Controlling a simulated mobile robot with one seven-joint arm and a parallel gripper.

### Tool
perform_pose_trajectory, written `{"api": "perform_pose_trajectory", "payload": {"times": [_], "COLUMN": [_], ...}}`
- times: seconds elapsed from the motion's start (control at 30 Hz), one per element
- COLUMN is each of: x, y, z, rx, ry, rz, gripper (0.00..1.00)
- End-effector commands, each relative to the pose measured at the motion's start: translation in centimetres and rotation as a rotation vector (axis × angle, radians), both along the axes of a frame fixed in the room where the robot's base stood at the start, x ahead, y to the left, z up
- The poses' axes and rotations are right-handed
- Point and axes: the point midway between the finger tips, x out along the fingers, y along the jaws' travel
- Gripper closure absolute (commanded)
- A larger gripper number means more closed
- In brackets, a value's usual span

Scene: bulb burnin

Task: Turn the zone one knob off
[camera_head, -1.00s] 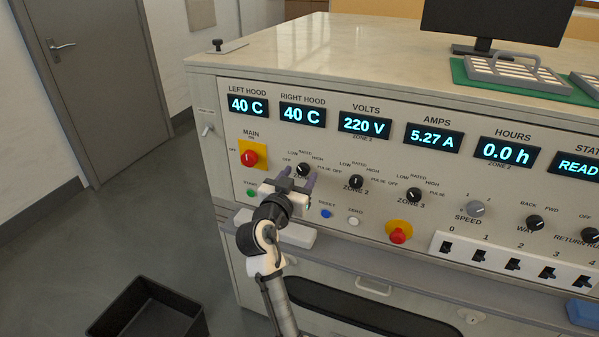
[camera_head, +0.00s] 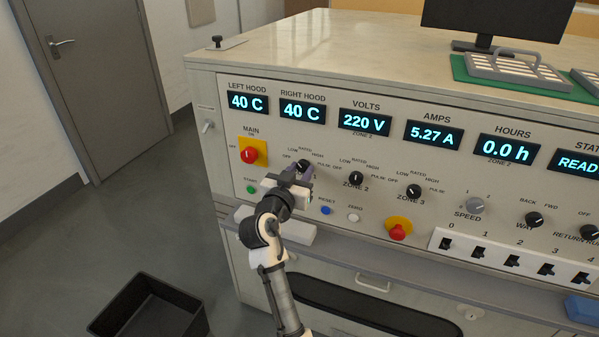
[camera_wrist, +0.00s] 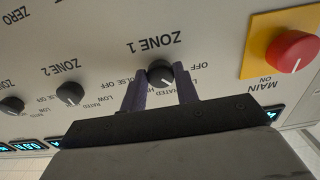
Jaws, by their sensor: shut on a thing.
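The zone one knob (camera_head: 303,165) is a black round knob on the front panel, right of the main switch. In the wrist view my gripper (camera_wrist: 162,87) is shut on the knob. The fingers and gripper body hide part of the knob and its scale, and I cannot tell clearly where its pointer stands.
The red main switch (camera_head: 249,154) on its yellow plate is close on the left. The zone 2 knob (camera_head: 356,178) and zone 3 knob (camera_head: 414,191) are to the right. A green start button (camera_head: 251,190) and blue reset button (camera_head: 326,211) sit below.

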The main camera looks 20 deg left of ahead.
Motion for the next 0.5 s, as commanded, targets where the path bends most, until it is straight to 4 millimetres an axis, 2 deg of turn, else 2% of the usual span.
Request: {"api": "perform_pose_trajectory", "payload": {"times": [0.27, 0.5], "x": [-0.02, -0.02], "y": [-0.01, -0.06], "z": [0.05, 0.09], "rx": [-0.137, -0.332], "ry": [0.006, 0.012], "rz": [0.000, 0.000], "gripper": [0.93, 0.93]}}
